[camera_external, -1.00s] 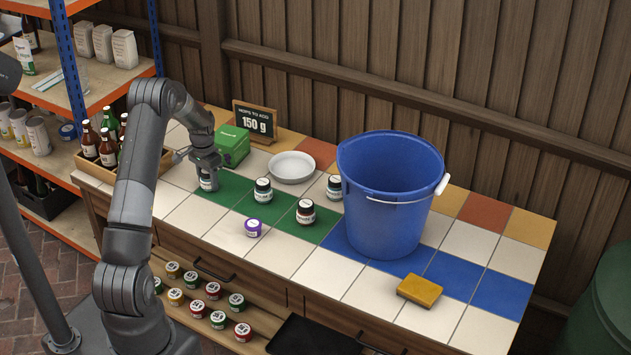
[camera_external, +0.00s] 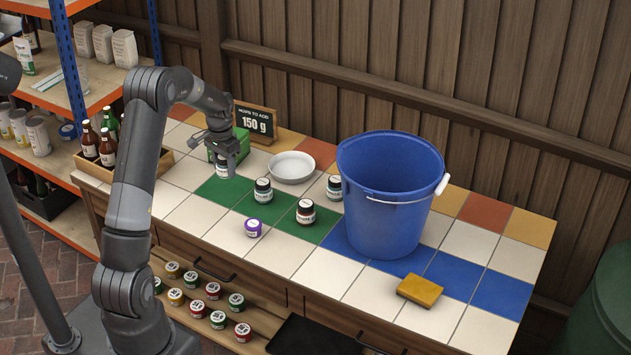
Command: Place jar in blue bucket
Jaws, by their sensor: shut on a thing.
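My gripper (camera_external: 223,158) is shut on a small jar (camera_external: 222,170) with a pale label and holds it above the green tiles at the left of the counter. The fingers hide the upper part of this jar. The blue bucket (camera_external: 385,215) stands upright on the right half of the counter, with its white-gripped handle hanging at the right. Other jars stand on the counter: a teal-labelled one (camera_external: 263,190), a dark red-labelled one (camera_external: 306,212), and one (camera_external: 334,188) beside the bucket. The bucket's floor is hidden from this view.
A bottle crate (camera_external: 170,160) is at the left.

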